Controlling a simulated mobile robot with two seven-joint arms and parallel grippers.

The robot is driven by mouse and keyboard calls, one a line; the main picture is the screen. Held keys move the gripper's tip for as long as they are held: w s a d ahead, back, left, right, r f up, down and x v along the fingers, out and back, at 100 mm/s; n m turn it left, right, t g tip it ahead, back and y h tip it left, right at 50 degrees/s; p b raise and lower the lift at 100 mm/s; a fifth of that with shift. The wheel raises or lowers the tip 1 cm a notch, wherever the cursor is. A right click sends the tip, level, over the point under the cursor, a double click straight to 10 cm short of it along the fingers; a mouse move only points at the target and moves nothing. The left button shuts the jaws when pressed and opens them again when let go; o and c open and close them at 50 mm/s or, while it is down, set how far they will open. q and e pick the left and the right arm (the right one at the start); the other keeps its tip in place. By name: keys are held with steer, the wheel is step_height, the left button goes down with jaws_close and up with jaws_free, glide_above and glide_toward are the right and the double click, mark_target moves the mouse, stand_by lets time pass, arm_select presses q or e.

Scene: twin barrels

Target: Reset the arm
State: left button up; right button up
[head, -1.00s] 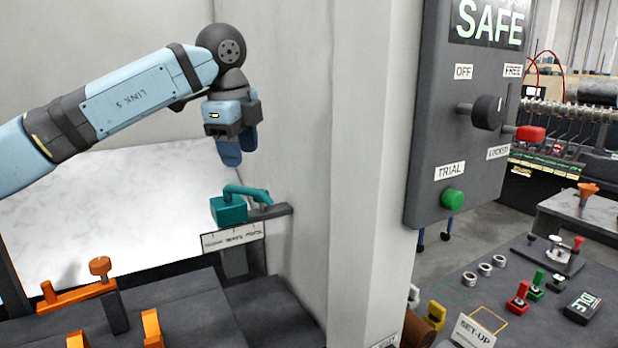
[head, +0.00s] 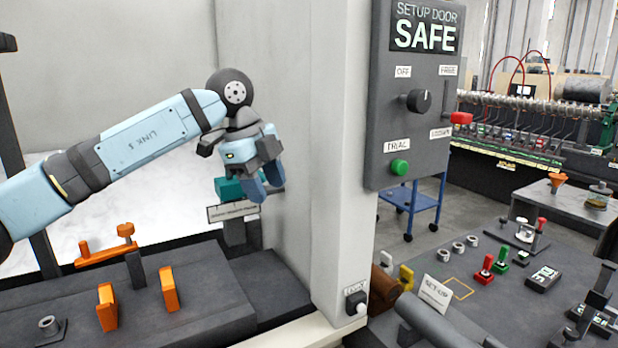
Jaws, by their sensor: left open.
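My left gripper (head: 262,186) is in the middle of the head view, its two blue fingers apart and pointing down, with nothing between them. It is in front of a teal block (head: 229,189) on a small labelled stand (head: 233,212) beside the pale wall. The gripper hides part of the teal block and its handle. My right gripper is not clearly in view. The task's "arm" could be my own arm or a part here; the frames do not say which.
A grey control panel (head: 385,120) with a black knob (head: 419,101), red-tipped lever (head: 461,118) and green button (head: 400,167) hangs right of the pale pillar (head: 340,220). An orange lever (head: 100,255) and orange blocks (head: 168,289) stand on the dark bench at lower left.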

arm_select(q)
steer(key=s+d+f+m+g+h+p, duration=0.35)
steer(key=s+d+f+g+h, duration=0.25)
steer(key=s+d+f+h, duration=0.55)
steer(key=s+a+f+n+t+y+p, duration=0.1)
steer(key=a+f+n+t+y+p, duration=0.15)
steer(key=a+f+n+t, duration=0.6)
steer(key=s+a+f+n+t+y+p, duration=0.1)
steer(key=s+a+f+n+t+y, duration=0.3)
steer(key=f+n+t, duration=0.8)
steer(key=s+a+f+n+g+y, duration=0.2)
steer(key=s+a+f, duration=0.3)
steer(key=s+f, duration=0.2)
steer(key=s+a+f+n+g+y+p, duration=0.1)
steer(key=s+a+f+n+g+y, duration=0.1)
steer(key=s+a+f, duration=0.4)
steer(key=s+f+y, duration=0.1)
steer(key=s, duration=0.1)
steer(key=shift+s+a+y, duration=0.15)
steer(key=shift+s+y, duration=0.15)
steer(key=shift+s, duration=0.1)
arm_select(e)
step_height(320, 180, up, 8)
steer(key=shift+w+d, duration=0.15)
steer(key=shift+w, duration=0.1)
